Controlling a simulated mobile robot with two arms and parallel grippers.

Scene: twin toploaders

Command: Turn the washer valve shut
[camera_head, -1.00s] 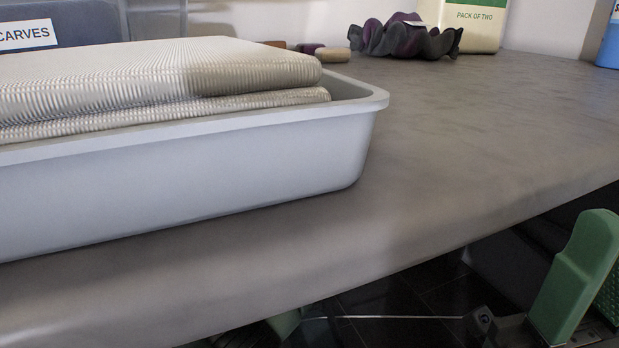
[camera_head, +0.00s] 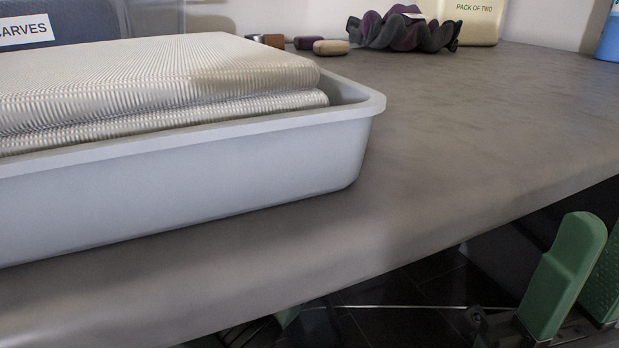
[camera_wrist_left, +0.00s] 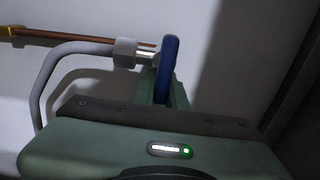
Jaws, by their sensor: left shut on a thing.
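In the left wrist view, a blue valve handle (camera_wrist_left: 167,62) stands on edge at the end of a metal fitting. A grey hose (camera_wrist_left: 48,75) with a grey nut (camera_wrist_left: 124,51) joins the fitting, and a copper pipe (camera_wrist_left: 70,38) runs behind it. My left gripper (camera_wrist_left: 164,92) is shut on the lower part of the blue handle. The valve is not seen in the head view. My right gripper (camera_head: 587,265) is at the lower right of the head view, in front of the counter edge, with its green fingers apart and nothing between them.
A grey counter (camera_head: 470,130) fills the head view. On it are a grey tray (camera_head: 200,185) with folded ribbed cloths (camera_head: 150,80), a dark ruffled item (camera_head: 405,32) and a white container (camera_head: 470,22). A pale wall (camera_wrist_left: 225,40) stands behind the valve.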

